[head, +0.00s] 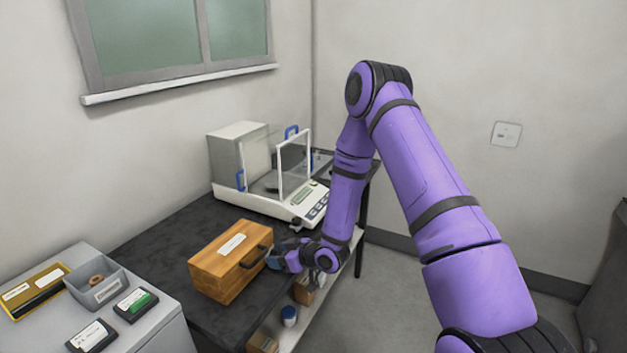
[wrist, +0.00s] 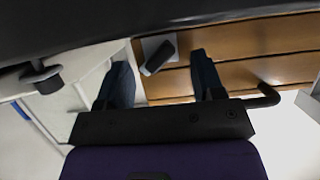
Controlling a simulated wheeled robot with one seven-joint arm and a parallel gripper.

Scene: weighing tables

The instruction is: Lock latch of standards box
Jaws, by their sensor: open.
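The standards box (head: 231,262) is a wooden box with a white label on its lid and a dark handle (head: 256,256) on its front. Its lid looks shut. The box's wooden front also shows in the wrist view (wrist: 255,68). There, the latch (wrist: 158,57), a dark tab on a pale plate, shows between my fingers. My gripper (wrist: 160,62) is open, one finger on each side of the latch; I cannot tell whether either touches it. In the head view my gripper (head: 276,256) is at the front right of the box and hides the latch.
A balance (head: 297,203) with glass panels stands behind the box on the dark table (head: 157,250). A grey cabinet (head: 165,335) at front left holds a grey bin (head: 96,287) and small labelled cases. A lower shelf under the table holds a blue-capped jar (head: 289,316).

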